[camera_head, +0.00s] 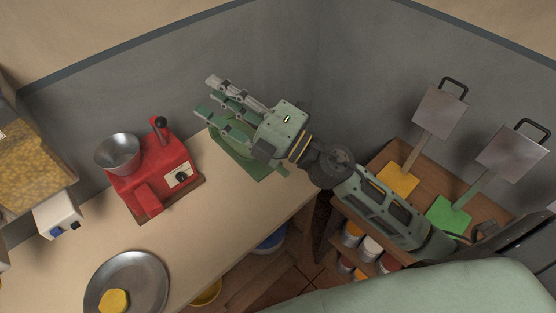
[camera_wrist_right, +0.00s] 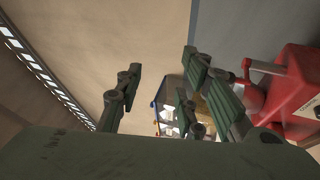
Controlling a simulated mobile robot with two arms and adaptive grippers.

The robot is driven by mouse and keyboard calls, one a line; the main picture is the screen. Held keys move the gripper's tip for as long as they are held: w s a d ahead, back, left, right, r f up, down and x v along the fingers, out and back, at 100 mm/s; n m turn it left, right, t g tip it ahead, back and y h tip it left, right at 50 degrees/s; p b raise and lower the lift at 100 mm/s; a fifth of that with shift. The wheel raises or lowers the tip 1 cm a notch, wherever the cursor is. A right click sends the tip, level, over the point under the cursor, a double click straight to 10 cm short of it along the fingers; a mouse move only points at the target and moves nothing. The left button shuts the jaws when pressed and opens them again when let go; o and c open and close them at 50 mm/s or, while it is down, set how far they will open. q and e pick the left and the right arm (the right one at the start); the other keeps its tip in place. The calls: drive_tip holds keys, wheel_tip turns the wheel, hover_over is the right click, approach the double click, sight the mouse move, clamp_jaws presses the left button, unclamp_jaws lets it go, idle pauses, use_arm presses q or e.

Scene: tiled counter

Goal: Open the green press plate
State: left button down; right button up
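The green press (camera_head: 262,168) stands on the counter near the back wall, in the middle of the head view. My right gripper (camera_head: 212,99) is over it and hides much of it, so I cannot tell whether its plate is up or down, or whether a finger touches it. The gripper's fingers point to the upper left. The press cannot be made out there. My left gripper is in neither view.
A red machine (camera_head: 150,185) with a metal bowl stands left of the press; it also shows in the wrist view (camera_wrist_right: 295,85). A metal plate (camera_head: 150,278) with a yellow patty lies in front. Grey walls close off the back.

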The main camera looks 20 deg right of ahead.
wheel_tip(320, 180, down, 12)
drive_tip(key=s+a+n+g+h, duration=0.2)
drive_tip(key=s+n+g, duration=0.1)
drive_tip(key=n+g, duration=0.9)
drive_tip(key=w+d+f+n+h, duration=0.1)
drive_tip(key=d+f+h, duration=0.35)
drive_tip(key=d, duration=0.35)
drive_tip(key=w+d+f+n+h, duration=0.1)
drive_tip(key=d+f+h, duration=0.35)
drive_tip(key=d, duration=0.45)
drive_tip(key=shift+g, duration=0.4)
drive_tip(key=x, duration=0.2)
drive_tip(key=p+x, duration=0.1)
drive_tip(key=x, duration=0.4)
drive_tip(key=shift+w+a+r+p, duration=0.15)
drive_tip(key=shift+a+p, duration=0.2)
clamp_jaws()
